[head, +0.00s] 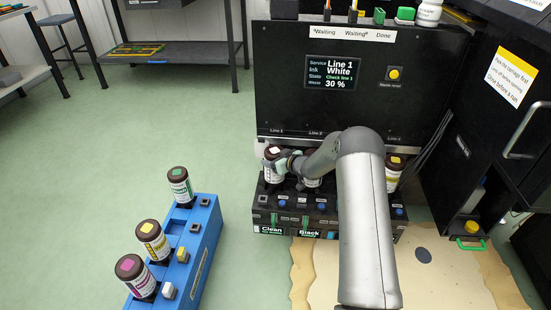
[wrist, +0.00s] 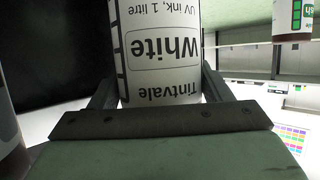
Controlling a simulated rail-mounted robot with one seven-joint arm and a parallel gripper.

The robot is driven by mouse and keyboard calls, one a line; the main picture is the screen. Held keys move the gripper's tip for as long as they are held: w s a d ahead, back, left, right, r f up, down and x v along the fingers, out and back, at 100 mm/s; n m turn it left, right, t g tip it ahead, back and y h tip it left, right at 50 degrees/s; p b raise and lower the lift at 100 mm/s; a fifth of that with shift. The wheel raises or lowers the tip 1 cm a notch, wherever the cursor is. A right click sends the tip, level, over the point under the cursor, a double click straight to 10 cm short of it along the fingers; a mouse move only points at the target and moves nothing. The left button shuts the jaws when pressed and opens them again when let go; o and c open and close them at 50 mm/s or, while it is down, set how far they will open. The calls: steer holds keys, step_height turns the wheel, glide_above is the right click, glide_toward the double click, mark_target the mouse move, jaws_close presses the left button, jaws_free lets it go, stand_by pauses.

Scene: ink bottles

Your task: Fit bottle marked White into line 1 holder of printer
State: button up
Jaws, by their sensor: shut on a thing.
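The White bottle (head: 270,172), with a dark cap and a pale mark on top, stands roughly upright at the left end of the printer's black holder rack (head: 258,210), below the Line 1 label. My gripper (head: 281,164) is shut on it from the right. In the wrist view the bottle (wrist: 160,45) fills the space between my fingers (wrist: 160,90), its "White" label upside down. Its base and the line 1 holder are hidden, so I cannot tell whether it is fully seated. The printer screen (head: 331,73) reads Line 1, White, Check line 1, 30 %.
A dark bottle (head: 312,183) stands close right of the White one; a yellow-marked bottle (head: 394,175) stands at the rack's right. A blue rack (head: 208,235) on the left holds green-, yellow- and magenta-marked bottles. Green floor between the racks is clear.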

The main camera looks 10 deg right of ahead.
steer(key=o, duration=1.4)
steer(key=shift+f, duration=0.1)
